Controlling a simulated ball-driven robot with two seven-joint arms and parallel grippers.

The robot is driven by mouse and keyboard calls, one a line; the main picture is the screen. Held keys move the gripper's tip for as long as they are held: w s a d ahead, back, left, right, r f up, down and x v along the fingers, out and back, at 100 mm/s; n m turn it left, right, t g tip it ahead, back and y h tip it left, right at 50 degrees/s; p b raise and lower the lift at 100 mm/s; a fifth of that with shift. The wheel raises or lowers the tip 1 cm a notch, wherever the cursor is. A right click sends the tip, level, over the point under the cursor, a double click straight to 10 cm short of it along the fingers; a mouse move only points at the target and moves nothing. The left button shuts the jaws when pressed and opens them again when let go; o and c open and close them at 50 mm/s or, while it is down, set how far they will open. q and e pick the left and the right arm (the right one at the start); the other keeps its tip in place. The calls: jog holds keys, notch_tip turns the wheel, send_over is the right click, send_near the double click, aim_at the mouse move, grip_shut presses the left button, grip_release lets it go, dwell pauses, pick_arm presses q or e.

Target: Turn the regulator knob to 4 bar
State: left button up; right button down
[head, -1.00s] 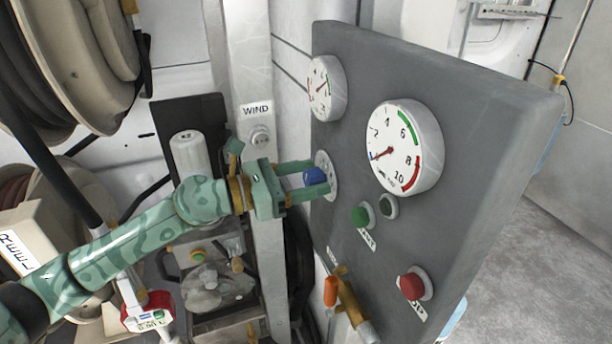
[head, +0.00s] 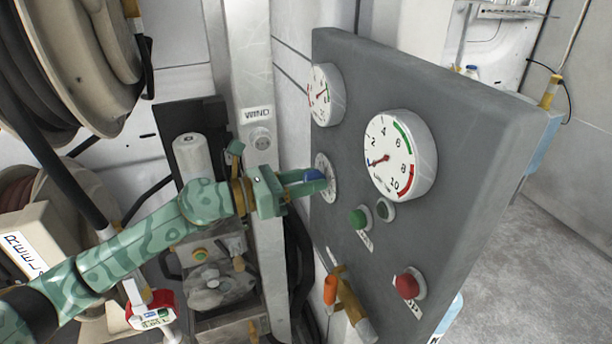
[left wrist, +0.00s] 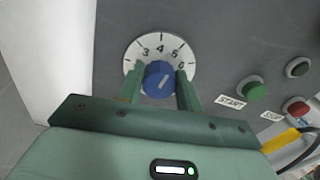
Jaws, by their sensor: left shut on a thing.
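My left gripper (left wrist: 160,86) is shut on the knob, one finger on each side. In the head view the left gripper (head: 318,182) reaches the knob (head: 313,175) from the left, and the dial (head: 327,177) is partly hidden. My right gripper is not in view.
The grey panel (head: 440,130) carries a large gauge (head: 401,155), its red needle near the low end, and a smaller gauge (head: 327,95). Below are a green button (head: 359,217), a dark button (head: 385,210), a red button (head: 408,284) and an orange-handled valve (head: 331,290).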

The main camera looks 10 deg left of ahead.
pick_arm(q)
jog(key=n+p, duration=0.2)
jog(key=n, duration=0.1)
jog(key=shift+r, duration=0.2)
jog(key=shift+w+a+f+n+p, duration=0.1)
jog(key=shift+n+p, duration=0.55)
jog(key=shift+n, duration=0.15)
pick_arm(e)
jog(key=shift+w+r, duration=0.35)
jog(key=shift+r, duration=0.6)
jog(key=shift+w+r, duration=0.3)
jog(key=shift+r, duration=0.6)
pick_arm(q)
jog(key=shift+f, duration=0.1)
jog(key=o, duration=1)
jog(key=b+v, duration=0.1)
jog(key=v, duration=1.5)
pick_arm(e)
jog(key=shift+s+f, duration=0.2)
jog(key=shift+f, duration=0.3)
pick_arm(q)
jog(key=shift+a+f, duration=0.1)
jog(key=shift+a, duration=0.05)
